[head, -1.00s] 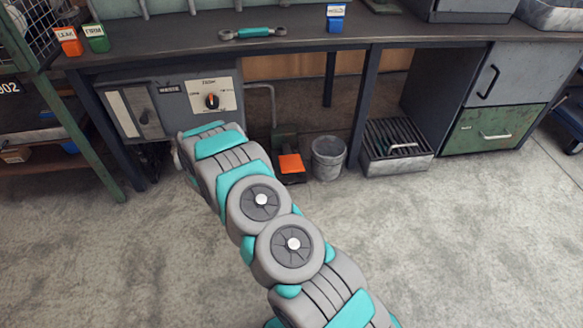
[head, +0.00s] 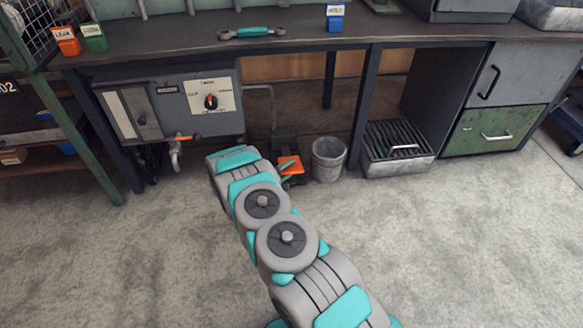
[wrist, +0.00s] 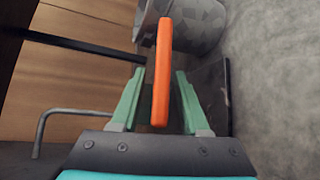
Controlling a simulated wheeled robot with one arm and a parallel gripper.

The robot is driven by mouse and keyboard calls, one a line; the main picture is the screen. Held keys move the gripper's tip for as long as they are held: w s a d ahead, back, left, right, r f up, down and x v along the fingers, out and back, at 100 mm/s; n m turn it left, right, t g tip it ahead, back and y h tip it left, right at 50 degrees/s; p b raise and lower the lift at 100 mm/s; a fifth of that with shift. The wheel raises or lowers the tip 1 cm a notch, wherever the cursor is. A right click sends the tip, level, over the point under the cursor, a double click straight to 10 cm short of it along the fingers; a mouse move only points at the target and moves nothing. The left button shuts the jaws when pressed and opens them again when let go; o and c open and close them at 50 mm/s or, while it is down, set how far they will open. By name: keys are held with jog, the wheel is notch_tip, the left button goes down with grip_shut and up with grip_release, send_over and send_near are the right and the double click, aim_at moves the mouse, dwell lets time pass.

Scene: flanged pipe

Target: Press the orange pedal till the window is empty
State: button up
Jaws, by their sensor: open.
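The orange pedal (head: 292,162) is on the floor under the bench, left of the bucket. My arm reaches down to it, and one green finger shows at the pedal. In the wrist view the pedal (wrist: 162,65) appears edge-on between the two green fingers of my open gripper (wrist: 160,73). Gaps show on both sides; I cannot tell whether anything touches it or whether it is pressed down. The tall narrow window (head: 121,113) is on the left of the grey unit (head: 175,110) under the bench. It looks pale, and its level is too small to read.
A grey bucket (head: 327,158) stands close right of the pedal; a grated box (head: 397,147) is farther right. A dial (head: 211,101) is on the unit, and an orange-handled tap (head: 178,140) hangs below it. A thin pipe (head: 268,105) drops beside the pedal. The front floor is clear.

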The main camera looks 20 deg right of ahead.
jog(key=shift+w+d, duration=0.2)
jog(key=shift+d, duration=0.1)
jog(key=shift+c, duration=0.3)
grip_shut()
jog(key=shift+f, duration=0.1)
dwell(0.9)
